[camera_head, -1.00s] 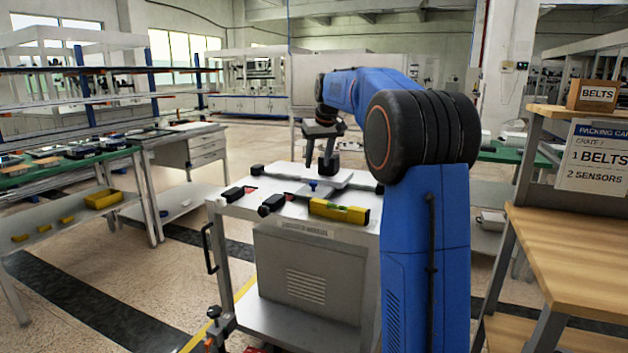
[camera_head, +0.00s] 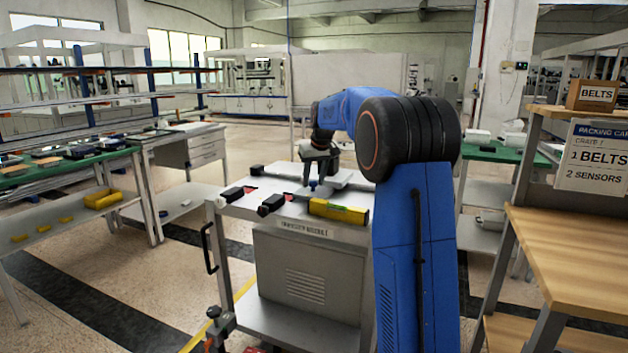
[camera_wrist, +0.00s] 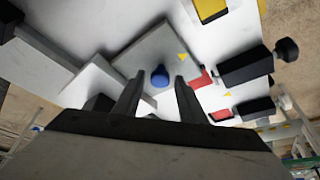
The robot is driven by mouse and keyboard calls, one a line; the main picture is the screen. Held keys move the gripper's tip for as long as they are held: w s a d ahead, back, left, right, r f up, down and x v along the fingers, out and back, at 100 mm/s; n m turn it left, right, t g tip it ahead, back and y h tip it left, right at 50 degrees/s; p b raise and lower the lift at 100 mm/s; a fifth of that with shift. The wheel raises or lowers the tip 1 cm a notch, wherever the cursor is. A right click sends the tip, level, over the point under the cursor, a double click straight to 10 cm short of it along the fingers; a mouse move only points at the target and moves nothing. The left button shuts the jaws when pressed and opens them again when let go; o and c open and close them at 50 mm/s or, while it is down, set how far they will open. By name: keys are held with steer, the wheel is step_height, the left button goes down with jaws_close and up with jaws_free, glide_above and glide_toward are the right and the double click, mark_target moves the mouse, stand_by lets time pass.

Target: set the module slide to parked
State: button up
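The module slide is a light grey plate on top of the transfer module cart (camera_head: 312,233), with a blue knob (camera_head: 313,184) on it. In the wrist view the slide plate (camera_wrist: 138,58) carries the round blue knob (camera_wrist: 160,76) just beyond my fingertips. My gripper (camera_head: 319,174) is low over the cart top, behind or above the knob. In the wrist view my gripper (camera_wrist: 155,85) has its two fingers apart, with the knob in line with the gap. I cannot tell whether the fingers reach around it. Yellow triangle marks and red patches lie beside the plate.
Two black clamps (camera_head: 271,205) (camera_head: 232,194) sit along the cart's left edge. A yellow spirit level (camera_head: 338,211) lies at the front edge. A wooden bench (camera_head: 575,245) stands at right, and a green-topped table (camera_head: 75,162) at left. The floor between is clear.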

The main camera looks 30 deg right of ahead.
jaws_close()
steer(key=w+a, duration=0.3)
steer(key=w, duration=0.1)
steer(key=w+a, duration=0.4)
steer(key=w, duration=0.1)
steer(key=w+a, duration=0.4)
steer(key=w, duration=0.1)
steer(key=shift+w+a, duration=0.15)
steer(key=shift+w, duration=0.05)
steer(key=shift+o, duration=1.5)
jaws_free()
steer(key=shift+r, duration=0.1)
steer(key=d+v, duration=0.1)
steer(key=v, duration=1.6)
steer(key=shift+a, duration=0.45)
steer(key=shift+s+r, duration=0.1)
steer(key=shift+s, duration=0.1)
